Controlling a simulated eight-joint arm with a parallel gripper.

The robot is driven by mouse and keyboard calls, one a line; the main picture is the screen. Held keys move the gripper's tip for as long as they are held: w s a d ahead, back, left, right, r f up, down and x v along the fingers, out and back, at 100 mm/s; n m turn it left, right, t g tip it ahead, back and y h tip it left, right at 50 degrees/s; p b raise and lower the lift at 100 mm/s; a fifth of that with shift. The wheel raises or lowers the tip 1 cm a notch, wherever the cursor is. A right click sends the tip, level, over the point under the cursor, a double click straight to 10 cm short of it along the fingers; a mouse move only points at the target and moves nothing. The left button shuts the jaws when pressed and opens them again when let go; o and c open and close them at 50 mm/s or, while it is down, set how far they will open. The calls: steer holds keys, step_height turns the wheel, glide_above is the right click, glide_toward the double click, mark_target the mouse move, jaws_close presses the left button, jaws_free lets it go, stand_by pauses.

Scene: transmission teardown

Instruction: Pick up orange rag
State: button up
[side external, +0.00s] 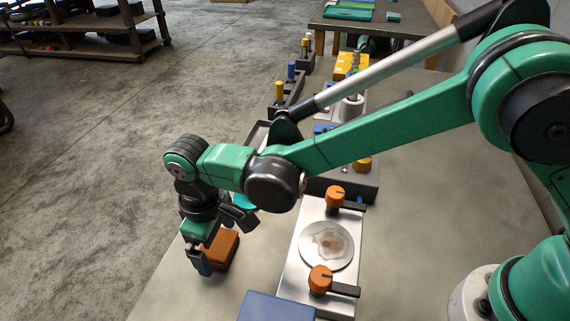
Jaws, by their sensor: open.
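The orange rag (221,250) is a folded, brownish-orange block on the grey table near its left edge. My gripper (208,252) points down right at the rag, at its left side in the picture. One dark finger stands in front of the rag's left end. The other finger is largely hidden, so I cannot tell whether the jaws straddle the rag or touch it. The jaws are open.
A pale plate with a round stained disc (326,245) and two orange-knobbed clamps (335,196) (320,279) lies right of the rag. A blue box (275,307) stands at the front. Dark fixtures line the table behind. The table's left edge is close.

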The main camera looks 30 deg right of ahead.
mark_target(217, 243)
steer(key=c, duration=1.3)
step_height(217, 243, up, 20)
steer(key=shift+f, duration=0.1)
